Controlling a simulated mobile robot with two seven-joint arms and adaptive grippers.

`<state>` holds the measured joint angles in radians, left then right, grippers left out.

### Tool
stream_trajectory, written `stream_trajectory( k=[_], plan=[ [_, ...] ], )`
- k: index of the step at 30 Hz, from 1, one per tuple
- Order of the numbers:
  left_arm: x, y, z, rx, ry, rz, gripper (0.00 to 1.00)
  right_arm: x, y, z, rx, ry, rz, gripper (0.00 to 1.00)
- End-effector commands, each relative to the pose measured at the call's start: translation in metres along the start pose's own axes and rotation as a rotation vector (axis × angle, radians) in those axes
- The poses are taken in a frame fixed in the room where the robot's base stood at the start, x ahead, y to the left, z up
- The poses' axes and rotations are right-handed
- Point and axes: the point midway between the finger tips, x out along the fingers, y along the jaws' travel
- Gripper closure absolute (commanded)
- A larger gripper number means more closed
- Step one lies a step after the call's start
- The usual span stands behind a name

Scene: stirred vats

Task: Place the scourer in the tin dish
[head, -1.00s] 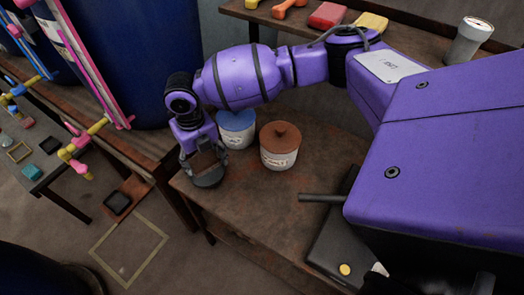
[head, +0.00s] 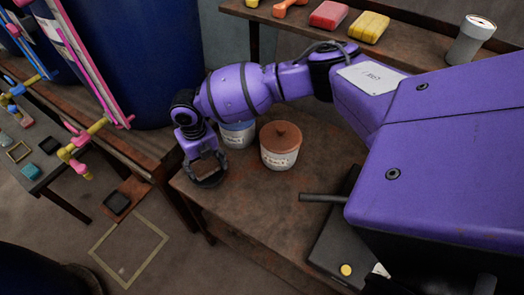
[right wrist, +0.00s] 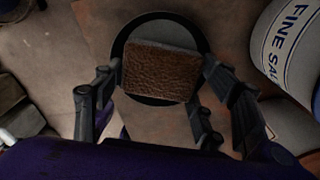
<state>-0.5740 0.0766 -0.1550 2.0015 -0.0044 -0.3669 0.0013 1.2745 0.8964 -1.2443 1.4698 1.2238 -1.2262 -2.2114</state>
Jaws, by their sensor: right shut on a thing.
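The scourer (right wrist: 160,75) is a brown, rough-topped block with a grey edge, held between the fingers of my right gripper (right wrist: 163,72). It also shows small in the head view (head: 206,167). The tin dish (right wrist: 162,27) is a dark round dish under the scourer in the right wrist view. In the head view its dark rim (head: 208,184) shows at the table's left corner. The scourer overlaps the dish in both views; I cannot tell whether it touches the bottom. My right gripper (head: 205,165) is shut on the scourer. My left gripper is not in view.
A blue-lidded pot (head: 238,136) stands just behind my right gripper, and a brown-lidded pot (head: 280,147) stands to its right. The wooden table (head: 255,200) is bare in front of them. A back shelf holds red (head: 328,15) and yellow (head: 369,27) blocks and a canister (head: 471,40).

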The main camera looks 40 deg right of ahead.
Motion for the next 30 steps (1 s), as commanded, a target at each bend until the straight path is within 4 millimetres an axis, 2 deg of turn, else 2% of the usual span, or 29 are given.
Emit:
stream_trajectory(
  k=[7,8,12,23,26,30],
  plan=[
    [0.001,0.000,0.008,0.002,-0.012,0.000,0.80,0.010,0.000,-0.002,0.001,0.004,0.001,0.55],
    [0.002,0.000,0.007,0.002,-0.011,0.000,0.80,0.011,0.000,-0.002,0.001,0.004,0.000,0.33],
    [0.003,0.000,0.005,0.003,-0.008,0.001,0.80,0.010,0.000,-0.002,0.001,0.004,0.000,0.15],
    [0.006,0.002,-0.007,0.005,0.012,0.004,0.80,0.006,0.000,0.000,0.000,0.001,0.000,0.15],
    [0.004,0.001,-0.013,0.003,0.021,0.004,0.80,-0.005,0.000,0.001,0.000,-0.003,-0.001,0.15],
    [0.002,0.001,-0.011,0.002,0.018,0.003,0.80,-0.029,0.000,0.002,0.000,-0.004,0.001,0.15]
  ],
)
